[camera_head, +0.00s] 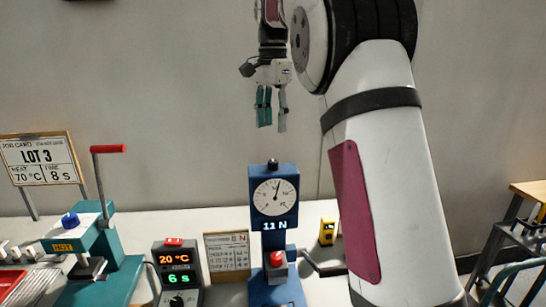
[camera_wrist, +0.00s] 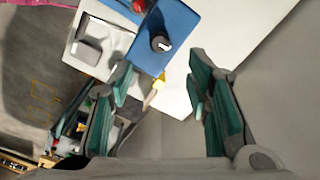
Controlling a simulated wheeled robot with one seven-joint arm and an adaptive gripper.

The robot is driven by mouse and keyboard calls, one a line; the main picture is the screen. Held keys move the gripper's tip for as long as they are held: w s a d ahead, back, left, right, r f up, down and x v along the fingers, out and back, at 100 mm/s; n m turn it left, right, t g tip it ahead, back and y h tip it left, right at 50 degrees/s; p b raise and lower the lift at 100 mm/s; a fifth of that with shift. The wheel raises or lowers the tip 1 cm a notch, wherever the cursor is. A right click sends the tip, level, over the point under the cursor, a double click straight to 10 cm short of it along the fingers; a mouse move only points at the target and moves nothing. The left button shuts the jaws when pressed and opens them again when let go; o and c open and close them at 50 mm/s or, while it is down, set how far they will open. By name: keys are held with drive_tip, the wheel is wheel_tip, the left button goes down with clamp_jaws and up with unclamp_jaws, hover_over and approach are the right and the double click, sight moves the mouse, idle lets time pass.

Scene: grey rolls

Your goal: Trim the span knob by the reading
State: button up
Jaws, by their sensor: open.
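A blue tester (camera_head: 272,235) stands on the white bench with a round dial (camera_head: 275,196) and a display (camera_head: 275,226) reading 11 N. A black knob (camera_head: 272,163) sits on its top; it also shows in the wrist view (camera_wrist: 159,43) on the blue top. A red knob (camera_head: 277,258) is low on its front. No label shows which one is the span knob. My gripper (camera_head: 270,106) is open and empty, pointing down above the tester, apart from it. In the wrist view its teal fingers (camera_wrist: 160,76) frame space below the black knob.
A small card (camera_head: 227,257) with fine print stands left of the tester. Further left are a control box (camera_head: 178,276) reading 20 °C and 6 s, a teal press (camera_head: 100,255) with a red-tipped lever, and a LOT 3 job card (camera_head: 39,160). A yellow device (camera_head: 327,232) stands right.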

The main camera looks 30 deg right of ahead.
sight(273, 161)
wheel_tip(273, 161, down, 10)
drive_tip(key=shift+f+p, duration=0.15)
drive_tip(key=shift+p, duration=0.8)
drive_tip(key=shift+c, duration=0.6)
clamp_jaws()
